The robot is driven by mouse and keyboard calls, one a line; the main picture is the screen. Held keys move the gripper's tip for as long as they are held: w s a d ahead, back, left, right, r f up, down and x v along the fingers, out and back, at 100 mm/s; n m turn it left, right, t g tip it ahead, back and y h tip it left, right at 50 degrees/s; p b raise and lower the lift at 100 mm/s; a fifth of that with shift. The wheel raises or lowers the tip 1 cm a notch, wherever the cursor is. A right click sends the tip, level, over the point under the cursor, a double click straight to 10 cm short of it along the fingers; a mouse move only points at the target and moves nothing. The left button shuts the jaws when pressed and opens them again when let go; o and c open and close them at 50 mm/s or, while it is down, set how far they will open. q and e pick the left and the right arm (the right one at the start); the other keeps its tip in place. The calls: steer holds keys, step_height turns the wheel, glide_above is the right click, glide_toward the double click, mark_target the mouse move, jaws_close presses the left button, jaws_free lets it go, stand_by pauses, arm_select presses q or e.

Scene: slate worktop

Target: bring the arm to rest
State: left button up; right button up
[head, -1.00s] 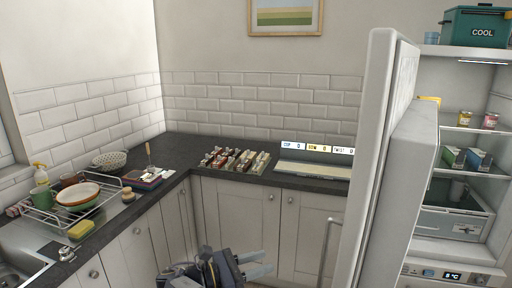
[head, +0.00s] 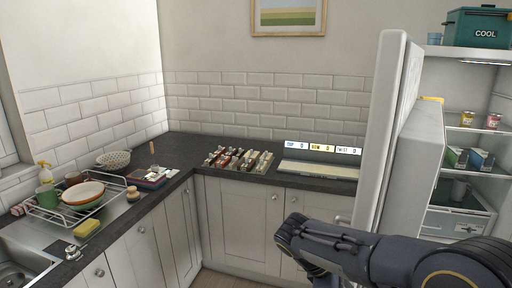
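My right arm (head: 380,258) comes in from the lower right of the head view. Its dark links reach left across the front of the fridge door and the cabinets to about the middle of the picture. The end of this arm bends down out of the bottom of the picture, so its gripper is hidden from view. My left arm and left gripper are not in view. I see nothing held.
The open fridge door (head: 385,130) stands close behind my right arm, with stocked shelves beyond. The dark worktop (head: 190,152) carries a dish rack (head: 62,216), a sectioned tray of items (head: 238,160) and a pale board (head: 318,170). The floor at bottom centre is clear.

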steer(key=s+m+t+y, duration=0.5)
steer(key=s+m+y, duration=0.6)
steer(key=s+m, duration=0.5)
steer(key=s, duration=0.6)
steer(key=shift+d+r+t, duration=0.15)
steer(key=shift+r+t, duration=0.05)
steer(key=shift+t, duration=0.2)
